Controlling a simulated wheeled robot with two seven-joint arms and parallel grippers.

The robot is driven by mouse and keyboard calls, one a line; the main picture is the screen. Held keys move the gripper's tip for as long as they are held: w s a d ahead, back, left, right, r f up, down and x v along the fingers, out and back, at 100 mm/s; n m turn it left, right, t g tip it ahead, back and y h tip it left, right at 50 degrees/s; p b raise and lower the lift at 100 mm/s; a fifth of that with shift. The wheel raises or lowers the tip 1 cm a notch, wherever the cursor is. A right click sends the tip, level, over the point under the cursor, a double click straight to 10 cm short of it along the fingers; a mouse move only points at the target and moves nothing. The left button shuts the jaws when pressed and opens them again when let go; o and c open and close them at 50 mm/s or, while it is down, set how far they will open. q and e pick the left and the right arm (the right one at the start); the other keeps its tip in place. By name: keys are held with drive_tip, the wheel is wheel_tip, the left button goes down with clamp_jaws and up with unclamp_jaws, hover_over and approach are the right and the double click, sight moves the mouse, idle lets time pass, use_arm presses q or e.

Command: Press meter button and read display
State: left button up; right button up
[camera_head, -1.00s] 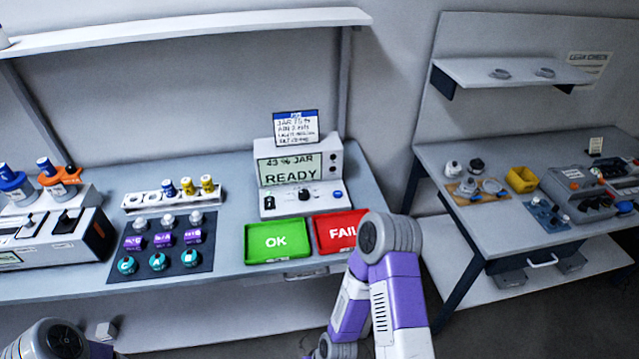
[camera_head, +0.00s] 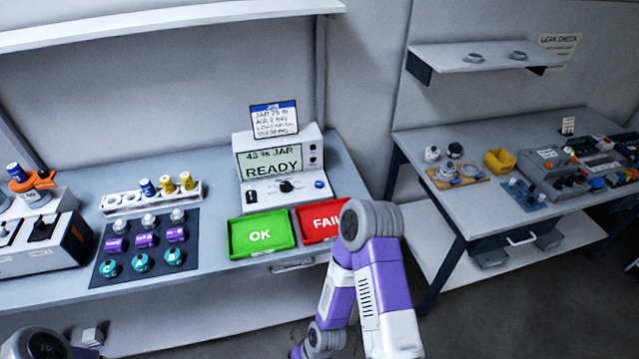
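The meter (camera_head: 283,167) is a white box at the back of the bench. Its greenish display (camera_head: 270,162) reads "43 % JAR" and "READY". On its lower front panel are a dark knob (camera_head: 287,186) and a blue button (camera_head: 319,184), with nothing touching them. A card with a blue header (camera_head: 274,120) stands above the meter; its small text is hard to read. My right arm's purple and white links stand in front of the bench, overlapping the red tray. Neither gripper shows; only a grey joint of my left arm is at the lower left.
A green OK tray (camera_head: 262,253) and a red FAIL tray (camera_head: 311,237) lie before the meter. Left are a dark mat (camera_head: 124,266) with several sensors, a white rack (camera_head: 114,208) with vials, and a grey device (camera_head: 68,262). A second bench (camera_head: 415,147) stands right.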

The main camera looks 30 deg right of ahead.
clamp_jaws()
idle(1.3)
